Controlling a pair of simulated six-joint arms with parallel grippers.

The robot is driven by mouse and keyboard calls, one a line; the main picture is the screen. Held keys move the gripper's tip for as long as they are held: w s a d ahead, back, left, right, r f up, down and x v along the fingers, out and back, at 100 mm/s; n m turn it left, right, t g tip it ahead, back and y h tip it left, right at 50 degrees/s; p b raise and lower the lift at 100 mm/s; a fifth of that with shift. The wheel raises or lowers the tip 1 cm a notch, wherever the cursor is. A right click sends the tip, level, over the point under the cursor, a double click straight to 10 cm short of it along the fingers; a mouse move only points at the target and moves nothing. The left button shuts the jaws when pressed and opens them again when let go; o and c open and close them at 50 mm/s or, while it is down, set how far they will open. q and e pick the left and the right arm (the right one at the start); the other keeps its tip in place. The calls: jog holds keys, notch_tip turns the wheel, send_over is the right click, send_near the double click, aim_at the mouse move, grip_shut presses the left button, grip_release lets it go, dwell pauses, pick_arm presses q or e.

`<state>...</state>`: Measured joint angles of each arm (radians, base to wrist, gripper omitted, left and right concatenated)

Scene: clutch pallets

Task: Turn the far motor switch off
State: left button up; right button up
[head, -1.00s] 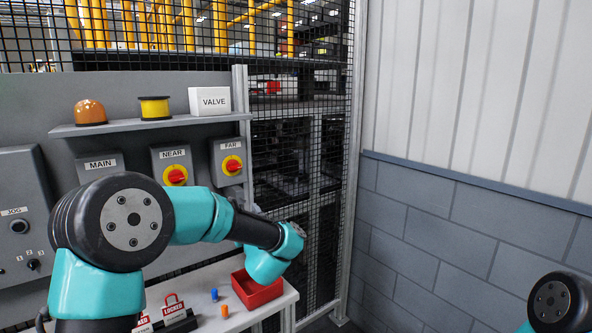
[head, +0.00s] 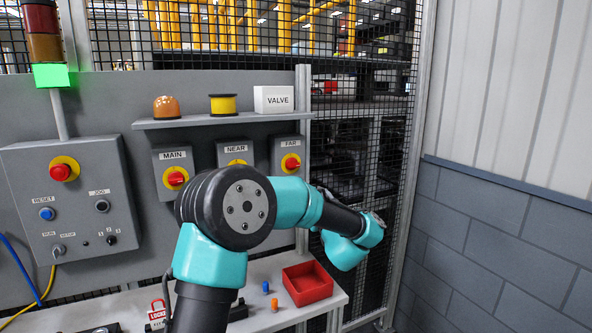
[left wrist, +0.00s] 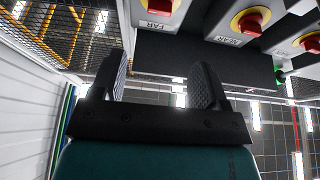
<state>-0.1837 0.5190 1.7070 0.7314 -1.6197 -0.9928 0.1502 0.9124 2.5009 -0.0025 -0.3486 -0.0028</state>
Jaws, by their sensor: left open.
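The far switch (head: 291,163) has a red knob on a yellow disc, on a grey box labelled FAR at the right end of the panel. Its knob position is too small to read. In the left wrist view the far switch (left wrist: 160,8) appears upside down at the top edge, partly cut off. My left gripper (left wrist: 161,66) is open and empty below it, with a gap between fingers and knob. In the head view my left arm's wrist is right of and below the far box; its fingers are hidden. My right gripper is out of view.
The near switch (head: 238,162), partly behind my arm, and main switch (head: 175,178) are to the left. A shelf (head: 215,119) runs above. A red tray (head: 308,284) and small pegs lie on the bench below. A mesh fence (head: 365,150) stands right.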

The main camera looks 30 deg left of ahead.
aim_at(295, 167)
pick_arm(q)
jog(key=x, duration=1.4)
jog(key=shift+w+r, duration=0.1)
jog(key=shift+c, duration=0.2)
jog(key=c, duration=0.9)
